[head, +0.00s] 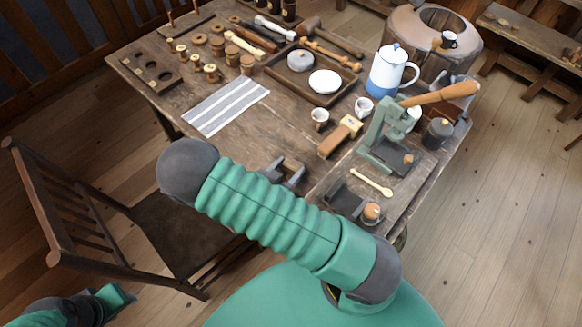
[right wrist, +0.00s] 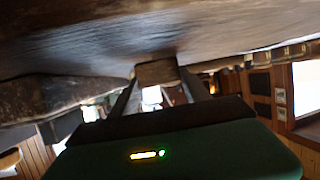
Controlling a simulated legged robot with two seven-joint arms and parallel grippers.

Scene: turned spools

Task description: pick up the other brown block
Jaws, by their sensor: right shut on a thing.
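In the right wrist view, my right gripper (right wrist: 158,86) is shut on a small brown block (right wrist: 157,72), which shows between its two dark fingertips. In the head view my right gripper (head: 287,171) is at the table's front edge, partly hidden behind my green arm; the held block cannot be made out there. A longer brown block (head: 334,143) lies on the table to the right of that gripper, next to a cream-topped block (head: 351,122).
A striped cloth (head: 226,105) lies left of the blocks. A green press (head: 385,135) stands to the right, near a white and blue pot (head: 391,72). A tray (head: 285,82) and several spools are farther back. A chair (head: 75,215) stands at the left.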

